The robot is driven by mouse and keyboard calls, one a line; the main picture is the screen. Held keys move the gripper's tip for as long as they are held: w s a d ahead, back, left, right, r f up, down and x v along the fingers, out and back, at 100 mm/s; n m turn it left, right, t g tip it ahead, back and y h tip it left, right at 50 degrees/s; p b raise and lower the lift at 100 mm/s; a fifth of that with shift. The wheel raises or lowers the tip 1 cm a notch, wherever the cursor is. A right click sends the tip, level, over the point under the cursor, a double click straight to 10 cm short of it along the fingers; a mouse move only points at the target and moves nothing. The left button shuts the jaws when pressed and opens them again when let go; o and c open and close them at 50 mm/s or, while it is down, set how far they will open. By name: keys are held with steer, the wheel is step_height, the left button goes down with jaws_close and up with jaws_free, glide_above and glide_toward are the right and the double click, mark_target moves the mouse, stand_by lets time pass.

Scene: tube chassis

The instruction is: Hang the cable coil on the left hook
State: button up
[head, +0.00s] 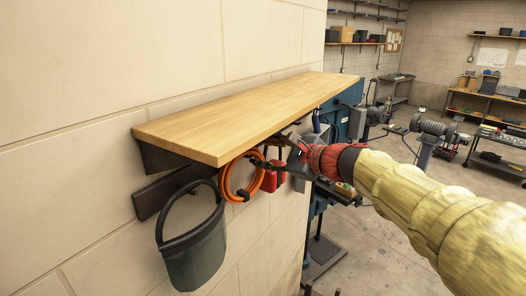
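The orange cable coil (227,182) is a ring with dark ties, upright below the wooden shelf, just right of a dark bucket. My gripper (281,153) is at the coil's upper right, under the shelf's front edge. Dark parts near the fingertips overlap the coil's right side, so I cannot tell whether the fingers grip it or whether it hangs from a hook. The hooks themselves are hidden behind the hanging things and under the shelf. A dark rail (150,201) on the wall below the shelf shows its left end.
The wooden shelf (235,115) juts out just above my gripper; its top is bare. A dark grey bucket (196,262) hangs by its handle at the rail's left. A red object (271,180) hangs right of the coil. A blue machine (352,92) stands beyond the shelf.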

steer(key=v, duration=1.1)
steer(key=s+d+f+n+g+h+b, duration=0.2)
steer(key=s+f+n+b, duration=0.4)
steer(key=f, duration=0.9)
steer(key=s+d+f+n+g+h+b, duration=0.2)
steer(key=s+f+n+h+b, duration=0.2)
steer(key=s+f+b, duration=0.5)
steer(key=s+d+f+n+g+h+b, duration=0.2)
steer(key=s+f+n+b, duration=0.5)
steer(key=f, duration=1.5)
steer(key=shift+s+d+f+n+h, duration=0.35)
steer(key=shift+s+n+h, duration=0.6)
steer(key=shift+s, duration=1.7)
steer(key=shift+s, duration=0.1)
steer(key=shift+c, duration=1.1)
